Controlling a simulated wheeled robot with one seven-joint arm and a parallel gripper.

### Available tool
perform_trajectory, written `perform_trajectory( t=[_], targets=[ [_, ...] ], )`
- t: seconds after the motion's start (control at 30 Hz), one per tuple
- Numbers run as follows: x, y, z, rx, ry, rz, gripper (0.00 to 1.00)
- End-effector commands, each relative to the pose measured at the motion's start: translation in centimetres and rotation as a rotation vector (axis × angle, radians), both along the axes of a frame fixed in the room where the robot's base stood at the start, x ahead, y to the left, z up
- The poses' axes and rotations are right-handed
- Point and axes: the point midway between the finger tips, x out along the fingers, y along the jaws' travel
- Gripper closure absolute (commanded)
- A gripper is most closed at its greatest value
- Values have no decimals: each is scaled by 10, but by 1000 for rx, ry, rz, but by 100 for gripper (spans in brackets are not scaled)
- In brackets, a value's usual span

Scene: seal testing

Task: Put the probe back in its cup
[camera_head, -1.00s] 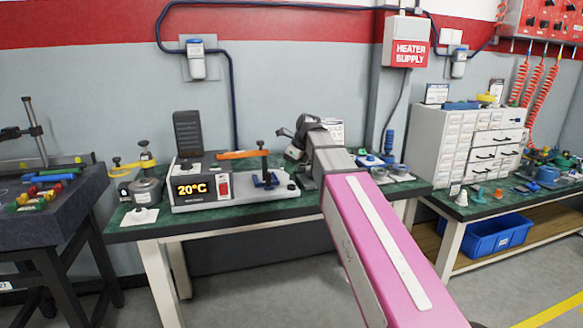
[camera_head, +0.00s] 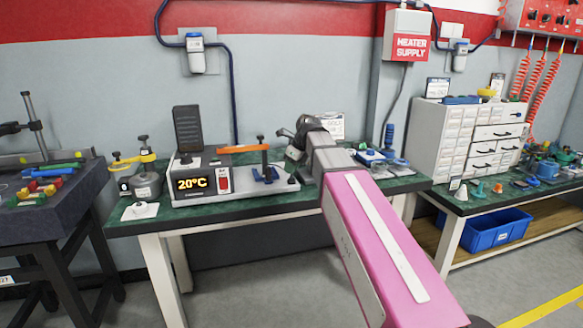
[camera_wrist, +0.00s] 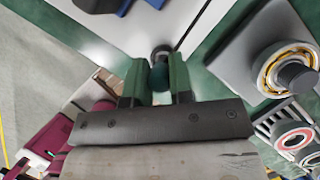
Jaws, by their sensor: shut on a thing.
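My gripper (camera_wrist: 159,76) is shut on a small dark green rounded thing, which I take to be the probe (camera_wrist: 159,77). Only its near end shows between the two green fingers. A dark round piece (camera_wrist: 162,51) shows just beyond it, over the pale top of the heater unit. I cannot tell if this is the cup or part of the probe, or whether the two touch. In the head view my arm and wrist hide the fingers and the probe.
In the wrist view a bearing on a grey plate (camera_wrist: 243,50) lies close at the right. Blue parts (camera_head: 376,157) lie behind my arm. A white drawer cabinet (camera_head: 440,138) stands farther right.

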Motion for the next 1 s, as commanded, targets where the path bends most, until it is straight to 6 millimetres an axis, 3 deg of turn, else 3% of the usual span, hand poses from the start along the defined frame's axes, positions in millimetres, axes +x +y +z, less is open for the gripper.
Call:
perform_trajectory(
  t=[1.0],
  targets=[
    [0,0,-12,0,0,0,100]
  ],
)
